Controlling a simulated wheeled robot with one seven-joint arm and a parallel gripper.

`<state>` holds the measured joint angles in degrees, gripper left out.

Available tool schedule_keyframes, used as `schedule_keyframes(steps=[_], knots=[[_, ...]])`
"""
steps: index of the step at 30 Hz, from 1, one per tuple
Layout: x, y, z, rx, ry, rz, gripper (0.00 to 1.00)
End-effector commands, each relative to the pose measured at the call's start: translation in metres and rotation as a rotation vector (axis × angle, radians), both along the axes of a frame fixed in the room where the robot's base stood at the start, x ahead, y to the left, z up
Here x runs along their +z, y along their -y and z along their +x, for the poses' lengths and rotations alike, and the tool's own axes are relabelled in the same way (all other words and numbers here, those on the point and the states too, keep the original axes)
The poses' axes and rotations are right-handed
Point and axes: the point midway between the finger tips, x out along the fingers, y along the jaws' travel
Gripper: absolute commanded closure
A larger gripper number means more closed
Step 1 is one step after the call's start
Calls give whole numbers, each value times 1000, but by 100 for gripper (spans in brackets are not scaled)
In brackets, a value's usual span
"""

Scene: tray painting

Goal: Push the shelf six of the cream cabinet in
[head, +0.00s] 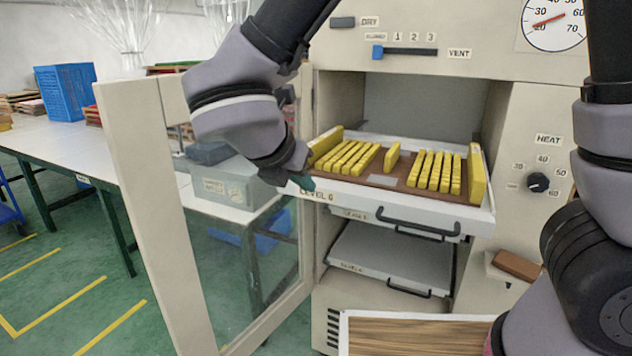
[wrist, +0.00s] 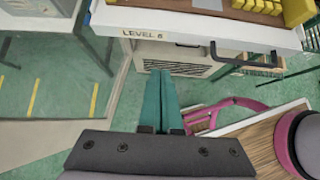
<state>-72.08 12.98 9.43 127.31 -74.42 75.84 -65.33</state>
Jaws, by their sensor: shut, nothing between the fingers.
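The cream cabinet (head: 552,112) stands open. Shelf six (head: 345,192), a white tray labelled as level 6, sticks out of it at the top. It bears a brown board (head: 378,181) with several yellow blocks. Its front also shows in the wrist view (wrist: 200,27), with a dark handle (wrist: 246,62). My gripper (head: 304,182) is shut and empty at the shelf's left front corner. In the wrist view its teal fingers (wrist: 161,80) point toward the shelf front, below the label. I cannot tell whether they touch it.
The cabinet's glazed door (head: 165,220) is swung open at the left. A lower shelf (head: 385,253) is partly out beneath shelf six. A wooden-topped surface (head: 400,335) stands in front. A white table (head: 60,135) is at the left; green floor lies between.

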Motion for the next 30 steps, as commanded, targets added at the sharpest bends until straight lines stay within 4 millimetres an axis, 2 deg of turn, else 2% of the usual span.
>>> schedule_keyframes(steps=[12,19,30], knots=[[-62,23,57,-6,-3,-2,100],[-60,32,87,-6,-1,3,100],[-60,35,94,-4,-1,3,100]])
